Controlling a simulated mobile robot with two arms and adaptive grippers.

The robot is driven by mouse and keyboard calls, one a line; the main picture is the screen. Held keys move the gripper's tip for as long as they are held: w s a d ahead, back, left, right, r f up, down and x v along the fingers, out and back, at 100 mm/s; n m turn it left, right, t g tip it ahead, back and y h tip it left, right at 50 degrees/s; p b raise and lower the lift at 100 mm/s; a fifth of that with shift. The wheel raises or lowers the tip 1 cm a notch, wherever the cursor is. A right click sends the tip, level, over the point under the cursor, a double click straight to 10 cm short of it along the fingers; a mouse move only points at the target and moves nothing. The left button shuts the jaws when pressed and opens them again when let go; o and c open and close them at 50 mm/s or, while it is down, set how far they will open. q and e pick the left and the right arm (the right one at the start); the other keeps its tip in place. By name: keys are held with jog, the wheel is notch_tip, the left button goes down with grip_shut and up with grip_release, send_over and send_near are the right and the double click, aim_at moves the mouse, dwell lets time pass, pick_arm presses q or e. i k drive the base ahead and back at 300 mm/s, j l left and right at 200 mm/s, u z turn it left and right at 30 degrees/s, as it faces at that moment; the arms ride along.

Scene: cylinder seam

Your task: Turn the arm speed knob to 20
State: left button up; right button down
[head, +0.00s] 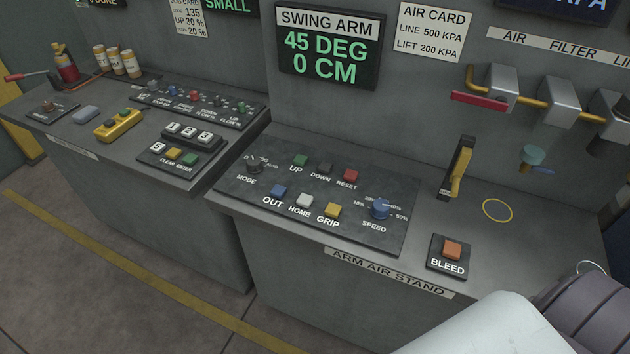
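The arm speed knob (380,208) is a blue round knob at the right end of the dark control panel (232,190) on the arm air stand. It has "SPEED" printed below it and percent marks around it, including 10%, 20% and 50%. Its pointer is too small to read surely. Nothing touches the knob. Neither of my grippers is in view. A white and dark rounded part of my own body fills the lower right corner.
The mode knob (254,165) and several coloured buttons share the panel. Valves hang on the wall behind. Floor in front is clear.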

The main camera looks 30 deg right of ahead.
aim_at(379, 210)
jog(key=k+l+z, duration=0.1)
jog(key=z, duration=1.05)
